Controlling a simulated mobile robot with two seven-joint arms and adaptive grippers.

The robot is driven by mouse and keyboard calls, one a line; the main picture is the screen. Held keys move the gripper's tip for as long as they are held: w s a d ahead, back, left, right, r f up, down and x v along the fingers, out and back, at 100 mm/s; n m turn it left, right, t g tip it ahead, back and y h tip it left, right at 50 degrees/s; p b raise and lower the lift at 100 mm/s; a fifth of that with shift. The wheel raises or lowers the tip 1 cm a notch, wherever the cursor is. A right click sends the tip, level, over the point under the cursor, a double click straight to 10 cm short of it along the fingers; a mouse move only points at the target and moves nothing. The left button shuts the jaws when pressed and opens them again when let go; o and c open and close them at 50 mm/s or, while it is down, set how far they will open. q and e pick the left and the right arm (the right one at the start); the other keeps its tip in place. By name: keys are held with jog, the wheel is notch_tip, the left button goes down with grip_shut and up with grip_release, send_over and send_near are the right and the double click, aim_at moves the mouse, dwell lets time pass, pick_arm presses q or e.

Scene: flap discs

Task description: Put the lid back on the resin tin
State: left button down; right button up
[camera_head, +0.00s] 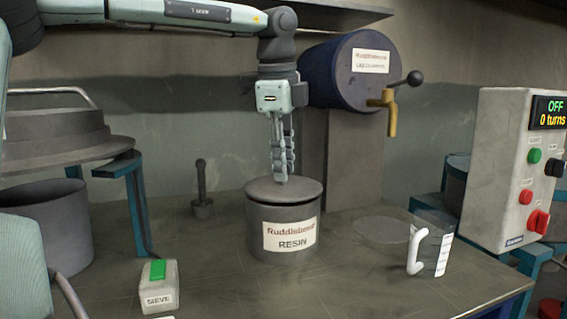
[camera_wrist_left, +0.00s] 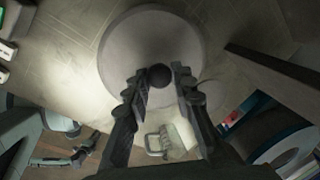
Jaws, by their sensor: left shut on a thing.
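The resin tin (camera_head: 285,245) is a grey cylinder with a white label, upright on the bench. Its round grey lid (camera_head: 262,189) is on top of the tin; I cannot tell whether it is fully seated. My left gripper (camera_head: 282,180) points straight down above the lid, shut on its knob. In the left wrist view the lid (camera_wrist_left: 130,45) is a large pale disc with a dark ball knob (camera_wrist_left: 160,76) between the fingertips (camera_wrist_left: 157,72). The lid hides the tin there. Pale and dark parts low left in that view may be my right arm, too unclear to read.
A clear jug (camera_head: 432,250) with a white handle stands right of the tin. A sieve switch box (camera_head: 158,290) is front left, and a dark upright tool (camera_head: 202,190) stands behind it. A lacquer drum (camera_head: 340,75) with a brass tap is behind. A control box (camera_head: 505,170) reads OFF.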

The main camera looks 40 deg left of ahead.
pick_arm(q)
jog(key=c, duration=1.2)
grip_release()
jog(key=shift+o, duration=0.3)
jog(key=o, duration=0.4)
jog(key=shift+r+p, duration=2.5)
jog(key=shift+r, duration=0.95)
jog(key=shift+c, duration=0.5)
